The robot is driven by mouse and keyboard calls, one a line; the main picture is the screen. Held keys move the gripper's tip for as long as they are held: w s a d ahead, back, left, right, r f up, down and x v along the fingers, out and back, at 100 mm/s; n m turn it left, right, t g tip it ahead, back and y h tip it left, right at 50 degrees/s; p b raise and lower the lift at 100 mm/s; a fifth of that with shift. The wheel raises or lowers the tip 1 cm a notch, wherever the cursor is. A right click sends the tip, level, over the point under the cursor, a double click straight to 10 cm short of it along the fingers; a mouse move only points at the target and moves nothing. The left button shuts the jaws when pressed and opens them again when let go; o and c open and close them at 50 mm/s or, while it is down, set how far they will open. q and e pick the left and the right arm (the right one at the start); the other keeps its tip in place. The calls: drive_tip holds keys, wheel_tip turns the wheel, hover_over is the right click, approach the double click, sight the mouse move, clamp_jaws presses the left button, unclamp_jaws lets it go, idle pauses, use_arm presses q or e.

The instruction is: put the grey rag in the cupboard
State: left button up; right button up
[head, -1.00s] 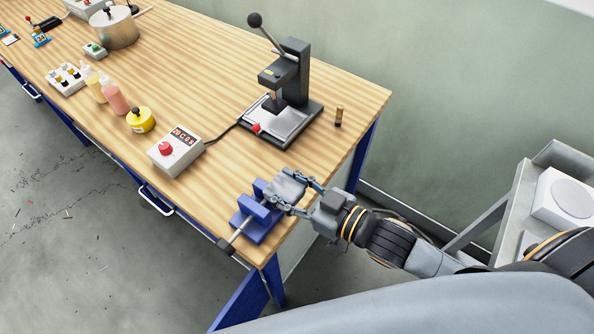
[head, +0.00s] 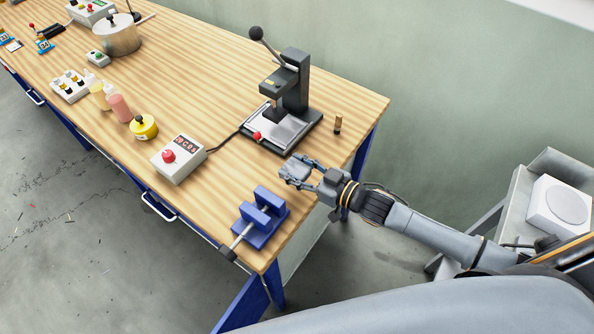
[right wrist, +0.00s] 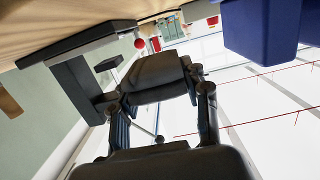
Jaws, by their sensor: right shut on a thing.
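The grey rag (head: 295,171) is a small grey bundle held between the fingers of my right gripper (head: 299,172). My right gripper is shut on it, above the bench top between the blue vise and the press. In the right wrist view a dark grey shape (right wrist: 156,76) lies between the fingers; I cannot tell how much of it is rag. No open cupboard shows in either view. My left gripper is not in view.
A blue vise (head: 262,219) sits at the bench's near corner. A lever press (head: 294,85) stands behind the gripper, with a small brown cylinder (head: 338,123) beside it. A white control box (head: 178,159) is to the left. A grey cart (head: 515,205) stands at right.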

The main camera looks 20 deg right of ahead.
sight(297, 171)
drive_tip(key=shift+w+d+f, duration=0.25)
drive_tip(key=shift+w+f, duration=0.4)
drive_tip(key=shift+f, duration=0.25)
drive_tip(key=shift+w+d+f+p, duration=0.1)
drive_tip(key=shift+f+p, duration=0.05)
drive_tip(key=shift+f, duration=0.3)
drive_tip(key=shift+w+f+p, duration=0.1)
drive_tip(key=shift+f+p, duration=0.05)
drive_tip(key=shift+f, duration=0.3)
drive_tip(key=shift+f+p, duration=0.4)
drive_tip(key=shift+f, duration=0.3)
drive_tip(key=shift+f, duration=0.25)
drive_tip(key=o, duration=0.9)
drive_tip(key=shift+o, duration=0.2)
drive_tip(key=shift+b, duration=0.3)
